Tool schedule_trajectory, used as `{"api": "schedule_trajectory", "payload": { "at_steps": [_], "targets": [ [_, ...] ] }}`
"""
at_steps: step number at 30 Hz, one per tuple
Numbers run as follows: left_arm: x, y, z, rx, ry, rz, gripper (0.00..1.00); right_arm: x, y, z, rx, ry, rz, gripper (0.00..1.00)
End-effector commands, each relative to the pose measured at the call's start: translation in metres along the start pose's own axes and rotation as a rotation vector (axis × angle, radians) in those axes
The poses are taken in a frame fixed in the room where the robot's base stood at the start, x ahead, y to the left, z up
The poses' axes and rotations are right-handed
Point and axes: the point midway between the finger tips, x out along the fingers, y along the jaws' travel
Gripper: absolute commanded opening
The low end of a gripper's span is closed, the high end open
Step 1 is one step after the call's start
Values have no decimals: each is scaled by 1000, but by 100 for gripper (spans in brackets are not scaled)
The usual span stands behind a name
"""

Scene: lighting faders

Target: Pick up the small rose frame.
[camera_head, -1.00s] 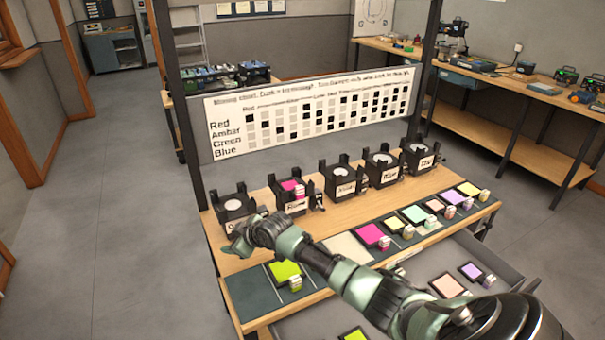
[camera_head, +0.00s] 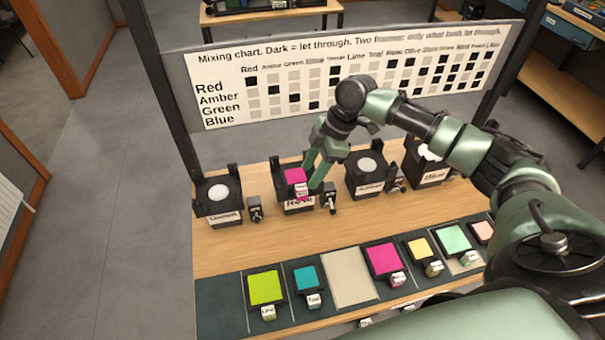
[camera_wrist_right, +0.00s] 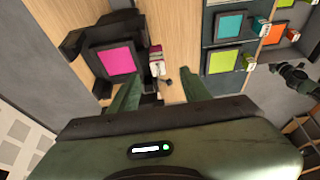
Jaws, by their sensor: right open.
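A magenta frame (camera_head: 294,177) sits in the black holder second from the left, with a pale tag at its near edge. In the right wrist view, that magenta square (camera_wrist_right: 118,60) is in its black holder, and its red-and-white tag (camera_wrist_right: 157,62) is ahead of the finger gap. My right gripper (camera_head: 314,174) is just right of this frame, fingers pointing down, open and empty. In the wrist view its two fingers (camera_wrist_right: 162,92) are apart. A second magenta frame (camera_head: 383,259) lies on the front mat. My left gripper is not in view.
Black holders with round pale windows stand on either side: one at left (camera_head: 217,195), one at right (camera_head: 368,172). Lime (camera_head: 265,287), teal (camera_head: 309,278) and yellow (camera_head: 419,247) frames lie on the front mat. The mixing chart (camera_head: 222,110) stands behind.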

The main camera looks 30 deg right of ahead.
Motion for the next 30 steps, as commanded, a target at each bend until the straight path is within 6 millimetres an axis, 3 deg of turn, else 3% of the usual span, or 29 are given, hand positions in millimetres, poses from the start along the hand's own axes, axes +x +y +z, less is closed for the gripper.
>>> {"api": "schedule_trajectory", "payload": {
  "at_steps": [7,12,20,26,30],
  "targets": [
    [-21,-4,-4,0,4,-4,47,31,3,-1,4,0,-1,47],
    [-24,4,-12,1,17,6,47,53,4,0,2,0,2,47],
    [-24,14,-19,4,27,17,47,58,4,1,2,-1,3,47],
    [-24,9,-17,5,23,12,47,57,4,1,2,-1,4,0],
    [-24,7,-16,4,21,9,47,57,4,1,2,0,4,0]
  ]
}}
